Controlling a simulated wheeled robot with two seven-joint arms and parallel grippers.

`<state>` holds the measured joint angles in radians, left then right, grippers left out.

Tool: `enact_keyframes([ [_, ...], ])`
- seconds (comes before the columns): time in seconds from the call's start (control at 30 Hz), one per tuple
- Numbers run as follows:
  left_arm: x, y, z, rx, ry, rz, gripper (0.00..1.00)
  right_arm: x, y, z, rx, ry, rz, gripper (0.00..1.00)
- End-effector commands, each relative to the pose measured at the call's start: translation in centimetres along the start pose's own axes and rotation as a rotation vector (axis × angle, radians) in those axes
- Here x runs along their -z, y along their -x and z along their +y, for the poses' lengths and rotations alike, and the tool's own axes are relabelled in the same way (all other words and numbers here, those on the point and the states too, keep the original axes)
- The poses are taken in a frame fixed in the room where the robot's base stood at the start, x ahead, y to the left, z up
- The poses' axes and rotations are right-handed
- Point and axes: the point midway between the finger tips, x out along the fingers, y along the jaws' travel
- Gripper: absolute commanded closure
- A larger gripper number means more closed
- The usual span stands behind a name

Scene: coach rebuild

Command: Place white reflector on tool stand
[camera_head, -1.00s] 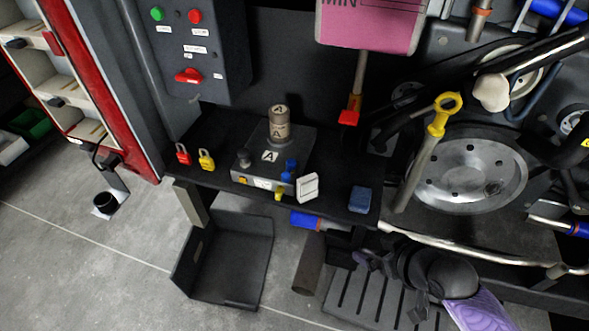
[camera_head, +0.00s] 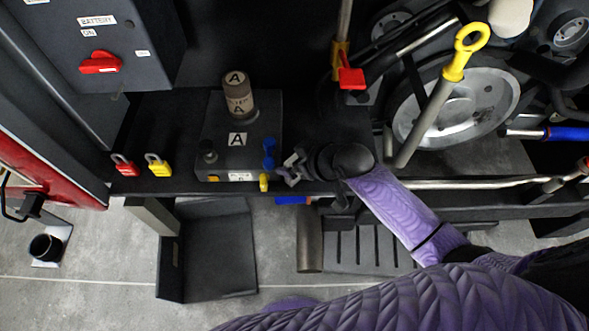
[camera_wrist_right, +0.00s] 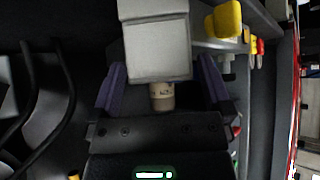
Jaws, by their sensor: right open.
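The white reflector (camera_wrist_right: 155,45) is a pale block in the right wrist view, at the far end of the space between my right fingers. My right gripper (camera_head: 288,167) is open above the black bench, beside the grey block marked A. It also shows in the right wrist view (camera_wrist_right: 161,88), with a purple finger on each side and gaps between them and the reflector. In the head view the reflector is hidden or too small to make out at the gripper. I cannot tell which thing is the tool stand. My left gripper is not in view.
The grey block (camera_head: 215,130) carries a brown cylinder (camera_head: 238,97) and blue and yellow knobs. A red padlock (camera_head: 124,165) and a yellow padlock (camera_head: 158,165) are left on the bench. A black open bin (camera_head: 215,255) stands below. A yellow-ended bar (camera_head: 440,100) leans right.

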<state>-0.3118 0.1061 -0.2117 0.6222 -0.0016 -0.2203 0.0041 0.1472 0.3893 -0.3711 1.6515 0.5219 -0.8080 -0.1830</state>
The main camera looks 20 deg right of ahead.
Motion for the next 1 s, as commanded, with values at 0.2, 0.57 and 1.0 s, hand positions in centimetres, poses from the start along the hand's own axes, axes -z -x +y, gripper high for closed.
enact_keyframes([
  [0.2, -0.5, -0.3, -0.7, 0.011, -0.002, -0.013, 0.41, 0.1, -0.7, 0.0, -0.001, 0.002, 0.0, 0.0],
  [0.57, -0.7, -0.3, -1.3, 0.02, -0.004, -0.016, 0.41, 0.1, -0.6, 0.0, -0.001, 0.001, 0.0, 0.64],
  [1.0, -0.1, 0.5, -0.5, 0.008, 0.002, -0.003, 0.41, 0.9, 0.2, 0.0, -0.001, 0.002, 0.001, 0.88],
])
